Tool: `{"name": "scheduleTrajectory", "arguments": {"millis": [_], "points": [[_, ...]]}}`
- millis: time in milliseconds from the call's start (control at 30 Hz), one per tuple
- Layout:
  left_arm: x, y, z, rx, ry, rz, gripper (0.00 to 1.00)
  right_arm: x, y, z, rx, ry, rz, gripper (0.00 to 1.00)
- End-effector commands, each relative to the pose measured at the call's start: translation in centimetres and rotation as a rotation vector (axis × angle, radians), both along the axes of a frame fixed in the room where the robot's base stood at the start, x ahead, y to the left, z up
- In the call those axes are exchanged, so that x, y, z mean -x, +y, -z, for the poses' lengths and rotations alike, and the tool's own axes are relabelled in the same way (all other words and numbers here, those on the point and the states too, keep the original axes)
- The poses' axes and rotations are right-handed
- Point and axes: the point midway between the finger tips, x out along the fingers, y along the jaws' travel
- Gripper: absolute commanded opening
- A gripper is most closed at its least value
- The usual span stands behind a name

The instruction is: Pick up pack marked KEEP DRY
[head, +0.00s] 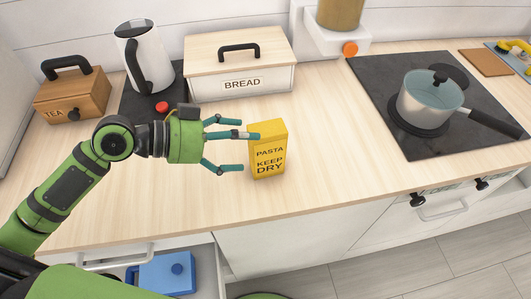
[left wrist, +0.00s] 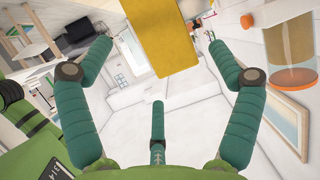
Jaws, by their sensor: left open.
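The yellow pasta pack (head: 268,153) stands upright on the wooden counter and bears the words PASTA and KEEP DRY. My left gripper (head: 246,151) is open with its teal fingers pointing right at the pack. One finger overlaps the pack's upper left edge in the head view; I cannot tell whether it touches. In the left wrist view the pack (left wrist: 163,35) shows at the top, ahead of the spread fingers of the gripper (left wrist: 160,58). My right gripper is in neither view.
A bread box (head: 285,80) and a kettle (head: 142,60) stand behind, with a tea box (head: 72,95) at the left. A pot (head: 428,98) sits on the black hob (head: 385,85) at the right. An open drawer (head: 205,270) below holds a blue box (head: 165,275). Counter right of the pack is clear.

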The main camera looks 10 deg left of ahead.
Motion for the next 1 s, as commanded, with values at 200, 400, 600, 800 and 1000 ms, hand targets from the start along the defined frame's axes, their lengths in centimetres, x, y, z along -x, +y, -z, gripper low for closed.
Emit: {"name": "scheduleTrajectory", "arguments": {"millis": [200,400,600,800,1000], "points": [[-1.0,-1.8,0.3,0.004,0.002,0.001,0.91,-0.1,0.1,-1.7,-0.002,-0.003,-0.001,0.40],[-2.5,-3.9,1.4,0.005,0.003,0.001,0.91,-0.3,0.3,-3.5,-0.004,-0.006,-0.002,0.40],[-3.1,-5.1,2.4,0.000,0.000,0.001,0.91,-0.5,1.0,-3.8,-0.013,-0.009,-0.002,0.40],[-3.1,-5.1,2.5,-0.001,0.000,0.001,0.91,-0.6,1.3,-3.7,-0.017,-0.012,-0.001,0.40],[-3.1,-5.1,2.5,-0.001,0.001,0.001,0.15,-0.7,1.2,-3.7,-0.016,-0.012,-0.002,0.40]]}}
